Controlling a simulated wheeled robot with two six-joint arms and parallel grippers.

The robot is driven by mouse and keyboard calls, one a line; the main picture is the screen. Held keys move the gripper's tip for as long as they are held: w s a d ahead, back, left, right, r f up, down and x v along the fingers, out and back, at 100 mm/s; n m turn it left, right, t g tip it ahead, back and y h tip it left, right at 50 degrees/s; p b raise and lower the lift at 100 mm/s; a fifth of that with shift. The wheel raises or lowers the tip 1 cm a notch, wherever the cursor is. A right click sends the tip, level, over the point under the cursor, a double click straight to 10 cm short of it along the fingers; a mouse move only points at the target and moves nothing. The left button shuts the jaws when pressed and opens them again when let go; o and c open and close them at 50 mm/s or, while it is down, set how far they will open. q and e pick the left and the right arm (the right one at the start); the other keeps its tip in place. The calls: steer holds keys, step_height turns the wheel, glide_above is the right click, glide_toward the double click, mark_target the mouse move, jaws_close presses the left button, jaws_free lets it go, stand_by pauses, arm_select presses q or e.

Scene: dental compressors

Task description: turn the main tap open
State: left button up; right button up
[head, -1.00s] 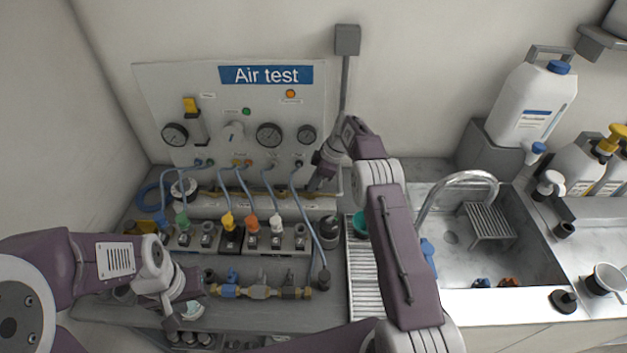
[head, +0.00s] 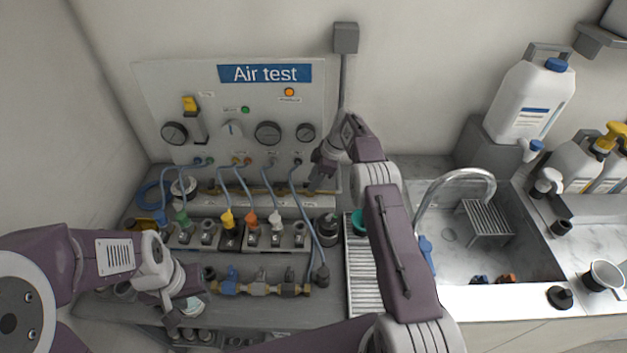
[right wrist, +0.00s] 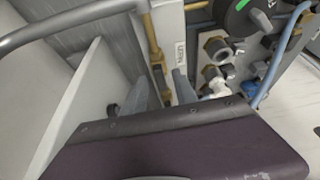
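The white Air test panel (head: 215,85) stands against the back wall. In the right wrist view its edge carries a small label (right wrist: 181,50), which seems to read MAIN, beside a brass pipe (right wrist: 153,40). I cannot make out the main tap's handle clearly. My right gripper (head: 318,184) points down at the panel's lower right edge. In the right wrist view its two grey fingers (right wrist: 163,92) are apart, with the brass pipe beyond the gap; contact cannot be told. My left gripper (head: 175,318) hangs over the front left of the bench, its fingers unclear.
Blue hoses run from the panel to a row of coloured fittings (head: 230,235). A brass manifold (head: 259,289) with a blue lever lies in front. A sink (head: 455,250) with a curved faucet (head: 455,174) and a white jug (head: 533,105) are to the right.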

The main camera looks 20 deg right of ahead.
steer(key=shift+d+r, duration=0.1)
steer(key=shift+r, duration=0.3)
steer(key=v, duration=0.8)
steer(key=shift+r+p, duration=0.15)
steer(key=shift+p, duration=0.3)
